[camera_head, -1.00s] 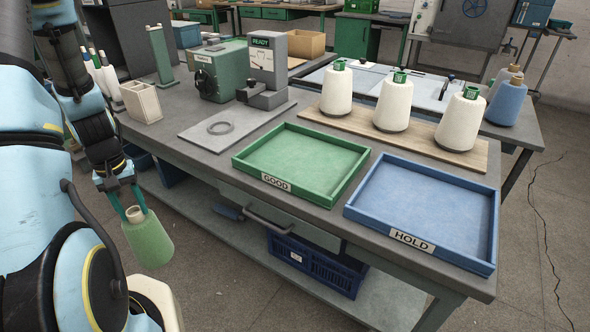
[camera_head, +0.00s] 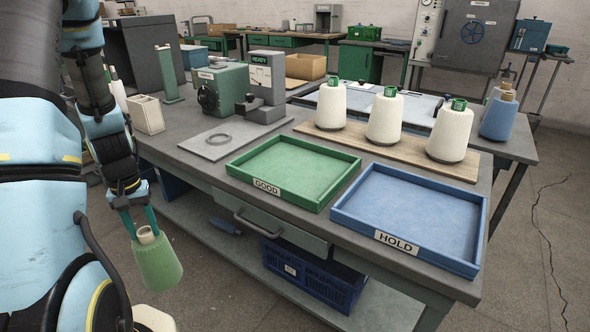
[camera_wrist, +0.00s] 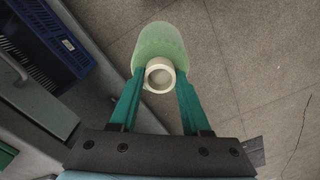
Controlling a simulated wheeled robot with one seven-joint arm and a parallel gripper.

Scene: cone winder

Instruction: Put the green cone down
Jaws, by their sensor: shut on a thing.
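The green cone (camera_head: 158,264) hangs from my gripper (camera_head: 146,232) at the lower left in the head view, its pale tube end up and its wide green body below. My gripper is shut on the tube, beside the table's front left edge and over the floor. In the wrist view the green cone (camera_wrist: 160,48) shows beyond the pale tube, which sits between my gripper's two green fingers (camera_wrist: 159,82). The empty green GOOD tray (camera_head: 293,172) and the empty blue HOLD tray (camera_head: 408,217) lie on the table, to the right of my gripper.
Three white cones (camera_head: 384,118) stand on a wooden board (camera_head: 300,130) behind the trays. A blue crate (camera_head: 312,277) sits on the shelf below.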

